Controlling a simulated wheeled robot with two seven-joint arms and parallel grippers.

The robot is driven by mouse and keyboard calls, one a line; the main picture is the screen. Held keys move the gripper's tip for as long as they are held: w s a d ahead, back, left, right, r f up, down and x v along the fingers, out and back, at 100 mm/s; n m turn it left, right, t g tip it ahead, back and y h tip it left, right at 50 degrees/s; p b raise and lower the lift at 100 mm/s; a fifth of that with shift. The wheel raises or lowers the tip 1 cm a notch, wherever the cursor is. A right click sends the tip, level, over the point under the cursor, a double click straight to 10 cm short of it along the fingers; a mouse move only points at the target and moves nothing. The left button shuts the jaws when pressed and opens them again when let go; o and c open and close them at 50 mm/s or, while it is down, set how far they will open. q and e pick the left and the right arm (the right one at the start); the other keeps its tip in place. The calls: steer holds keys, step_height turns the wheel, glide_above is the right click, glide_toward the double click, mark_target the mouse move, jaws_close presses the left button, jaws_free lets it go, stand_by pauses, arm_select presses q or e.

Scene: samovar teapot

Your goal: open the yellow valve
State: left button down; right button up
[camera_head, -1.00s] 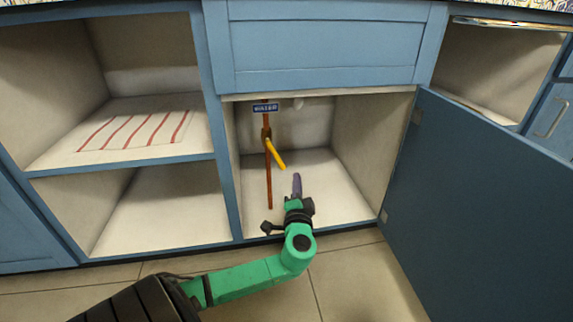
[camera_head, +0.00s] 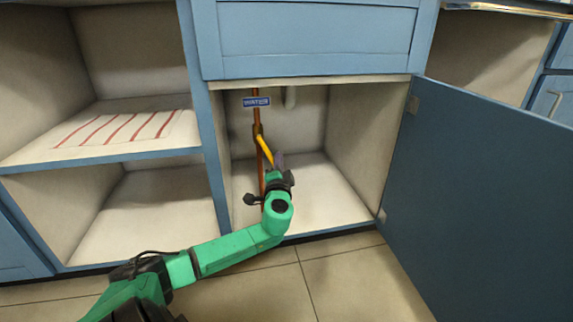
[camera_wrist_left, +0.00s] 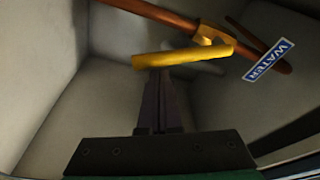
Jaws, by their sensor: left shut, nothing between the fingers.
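The yellow valve handle (camera_head: 264,147) slants down and to the right from the copper pipe (camera_head: 257,114) inside the open middle cabinet. My left gripper (camera_head: 279,159) is shut and empty, with its tip close to the handle's lower end. In the left wrist view, the yellow handle (camera_wrist_left: 182,58) lies across the picture just beyond the closed fingertips (camera_wrist_left: 160,76). I cannot tell whether they touch it. The handle joins the copper pipe (camera_wrist_left: 168,16) at its right end there. My right gripper is not in view.
A blue WATER label (camera_head: 256,102) is on the pipe above the valve. The open blue door (camera_head: 480,185) stands at the right. A blue divider (camera_head: 207,130) bounds the cabinet on the left, beside open shelves. The cabinet floor (camera_head: 325,195) is clear at right.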

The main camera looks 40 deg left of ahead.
arm_select(q)
steer(key=shift+s, duration=0.1)
steer(key=s+m+p, duration=0.1)
steer(key=m+p, duration=0.1)
steer(key=s+a+f+m+p, duration=0.1)
steer(key=p, duration=0.2)
steer(key=a+m+h+p, duration=0.1)
steer(key=m+p, duration=0.1)
steer(key=shift+s+f+m+g+p, duration=0.3)
steer(key=shift+s+p, duration=0.05)
steer(key=shift+s, duration=0.05)
